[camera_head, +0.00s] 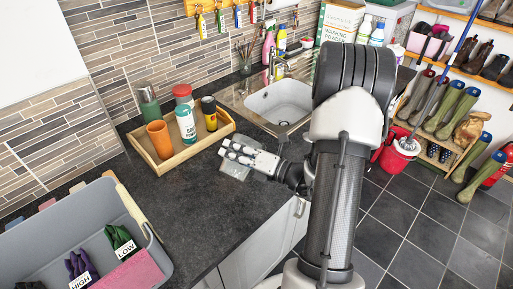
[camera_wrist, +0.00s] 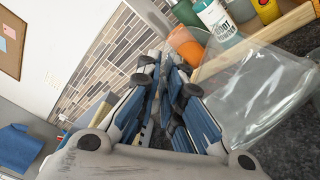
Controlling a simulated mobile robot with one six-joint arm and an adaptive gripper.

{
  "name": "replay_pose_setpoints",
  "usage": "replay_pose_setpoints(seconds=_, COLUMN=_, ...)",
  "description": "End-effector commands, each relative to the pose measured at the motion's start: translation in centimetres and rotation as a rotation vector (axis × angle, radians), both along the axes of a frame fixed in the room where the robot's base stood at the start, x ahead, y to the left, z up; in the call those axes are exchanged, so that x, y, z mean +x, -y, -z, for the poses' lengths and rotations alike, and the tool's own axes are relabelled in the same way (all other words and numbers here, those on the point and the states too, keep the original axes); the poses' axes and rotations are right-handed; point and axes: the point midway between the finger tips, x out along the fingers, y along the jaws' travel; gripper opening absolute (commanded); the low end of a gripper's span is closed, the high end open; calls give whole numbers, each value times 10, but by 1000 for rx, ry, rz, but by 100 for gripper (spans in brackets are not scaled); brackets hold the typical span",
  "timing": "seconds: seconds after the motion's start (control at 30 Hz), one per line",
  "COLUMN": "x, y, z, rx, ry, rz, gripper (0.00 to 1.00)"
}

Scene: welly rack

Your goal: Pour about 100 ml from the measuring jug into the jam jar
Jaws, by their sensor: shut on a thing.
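A clear, see-through vessel, which looks like the measuring jug (camera_head: 236,170), is at my gripper (camera_head: 236,153), over the dark worktop in front of the wooden tray. In the wrist view the clear jug (camera_wrist: 262,95) fills the right side, beside my gripper's fingers (camera_wrist: 165,65). My gripper is shut on it, apparently by a handle between the fingers, though the fingers hide the grip. I cannot make out a liquid level or tell the jug's exact tilt. I cannot pick out the jam jar in either view.
The wooden tray (camera_head: 163,167) holds an orange cup (camera_head: 159,139), a teal-and-white bottle (camera_head: 186,124), a green bottle (camera_head: 149,104) and a yellow-and-black container (camera_head: 209,113). A sink (camera_head: 281,103) lies behind. A grey crate (camera_head: 62,228) with gloves stands at left. The front worktop (camera_head: 185,215) is clear.

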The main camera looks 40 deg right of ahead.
Motion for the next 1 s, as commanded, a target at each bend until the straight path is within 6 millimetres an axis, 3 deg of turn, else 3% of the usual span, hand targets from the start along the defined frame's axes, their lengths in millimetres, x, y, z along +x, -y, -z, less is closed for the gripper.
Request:
replay_pose_setpoints(seconds=0.77, x=1, y=3, z=-5, rx=33, ry=-10, rz=0, gripper=0)
replay_pose_setpoints(seconds=0.87, x=-1, y=-2, z=8, rx=-19, ry=9, rz=-1, gripper=0)
replay_pose_setpoints(seconds=0.93, x=-4, y=-11, z=27, rx=-115, ry=46, rz=-1, gripper=0)
replay_pose_setpoints(seconds=1.0, x=-7, y=-21, z=31, rx=-265, ry=104, rz=-1, gripper=0)
